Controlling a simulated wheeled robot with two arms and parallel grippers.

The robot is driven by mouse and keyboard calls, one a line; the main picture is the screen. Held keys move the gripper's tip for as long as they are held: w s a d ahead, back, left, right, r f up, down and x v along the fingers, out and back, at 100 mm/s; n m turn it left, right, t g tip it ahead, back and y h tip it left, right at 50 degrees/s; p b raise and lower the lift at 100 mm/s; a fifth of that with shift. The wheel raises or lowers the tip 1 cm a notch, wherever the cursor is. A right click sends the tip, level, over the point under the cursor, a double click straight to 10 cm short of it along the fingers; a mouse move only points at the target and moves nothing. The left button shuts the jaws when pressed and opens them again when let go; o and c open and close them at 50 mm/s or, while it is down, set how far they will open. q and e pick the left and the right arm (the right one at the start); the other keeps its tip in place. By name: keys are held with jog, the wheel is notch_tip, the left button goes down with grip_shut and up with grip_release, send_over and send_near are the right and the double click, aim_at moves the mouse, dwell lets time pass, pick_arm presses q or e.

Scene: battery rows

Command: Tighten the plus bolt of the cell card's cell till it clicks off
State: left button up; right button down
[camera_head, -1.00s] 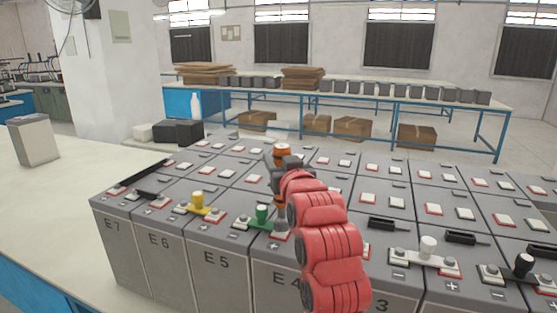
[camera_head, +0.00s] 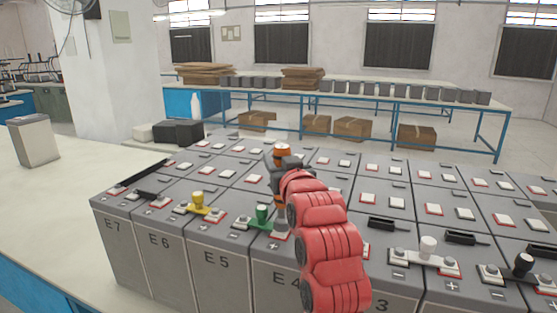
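A block of grey battery cells (camera_head: 215,262) fills the middle, the front ones lettered E7, E6, E5 and E4. My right gripper (camera_head: 279,177) is over cell E4, at the end of the red arm. It is shut on an upright driver (camera_head: 282,150) with an orange top. The driver's lower end reaches down to a red-edged terminal (camera_head: 281,235) on E4, beside the green link; whether it sits on the bolt is too small to tell. The cell card cannot be made out. My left gripper is not in view.
Links with upright posts stand on the cells: yellow (camera_head: 199,203), green (camera_head: 262,217), white (camera_head: 428,250) and black (camera_head: 523,265). Black bars (camera_head: 388,224) lie on some cells. A pale bench (camera_head: 50,215) with a grey box (camera_head: 33,141) is clear at left.

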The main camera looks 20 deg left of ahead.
jog(key=shift+f, duration=0.35)
jog(key=shift+w+r, duration=0.15)
jog(key=shift+r, duration=2.6)
